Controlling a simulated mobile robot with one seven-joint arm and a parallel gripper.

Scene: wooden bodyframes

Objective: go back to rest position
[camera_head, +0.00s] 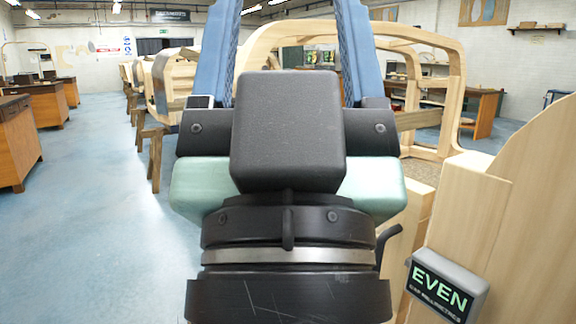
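My gripper (287,30) fills the middle of the view, seen from behind. Its two blue fingers stand wide apart, one on each side, and run up out of the top edge. Their tips are cut off. Between the fingers I see only the room behind and no held object. The black block and pale green body of my gripper hide much of the view's centre.
A wooden bodyframe (447,100) stands behind my gripper on the right. A wooden panel (465,205) with a grey box (446,284) reading "EVEN" is close at right. Workbenches (18,143) line the left. The blue floor (95,225) at left is clear.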

